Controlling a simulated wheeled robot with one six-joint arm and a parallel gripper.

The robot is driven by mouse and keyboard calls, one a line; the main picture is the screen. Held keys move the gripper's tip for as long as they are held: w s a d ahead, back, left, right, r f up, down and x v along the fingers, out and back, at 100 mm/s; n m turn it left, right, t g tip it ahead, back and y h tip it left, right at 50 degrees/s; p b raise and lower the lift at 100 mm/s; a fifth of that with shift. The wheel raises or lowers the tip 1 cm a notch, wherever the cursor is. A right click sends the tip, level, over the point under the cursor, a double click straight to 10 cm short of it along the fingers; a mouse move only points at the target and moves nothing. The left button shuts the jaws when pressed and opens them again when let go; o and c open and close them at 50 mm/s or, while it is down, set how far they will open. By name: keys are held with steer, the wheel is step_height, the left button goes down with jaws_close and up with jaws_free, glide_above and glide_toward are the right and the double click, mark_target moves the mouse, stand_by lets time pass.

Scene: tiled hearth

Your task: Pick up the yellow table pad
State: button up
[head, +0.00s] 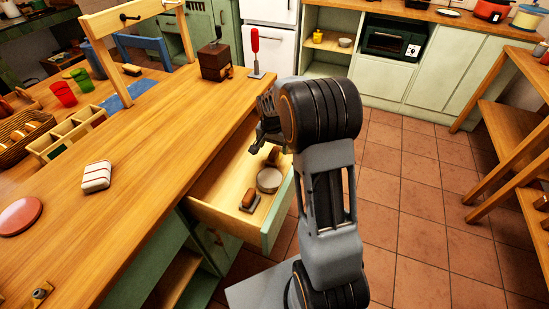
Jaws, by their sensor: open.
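I cannot make out a yellow table pad for certain in the head view. My gripper (264,128) is open and points down over the back of an open drawer (219,212), partly hidden by my own arm. No held object shows in it. Inside the drawer lie a round pale bowl-like thing (269,180), a brown block-like thing (249,200) near the front, and another small brown thing (273,156) beneath the gripper. The drawer's far right part is hidden behind my arm.
The wooden counter (135,165) holds a striped white block (96,176), a red disc (20,215), a dark brown box (215,62) and a red-handled tool (255,50). A wooden shelf unit (500,130) stands right. The tiled floor (420,200) between is clear.

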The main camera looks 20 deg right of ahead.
mark_target(274, 151)
steer(key=shift+w+d+f+b, duration=0.1)
steer(key=shift+f+b, duration=0.05)
steer(key=shift+f, duration=0.8)
steer(key=shift+w+d+f+b, duration=0.1)
steer(key=shift+w+f, duration=0.05)
steer(key=shift+f, duration=0.8)
steer(key=shift+w+d+f+b, duration=0.1)
steer(key=shift+f+b, duration=0.05)
steer(key=shift+f, duration=0.8)
steer(key=shift+c, duration=0.5)
steer(key=c, duration=0.9)
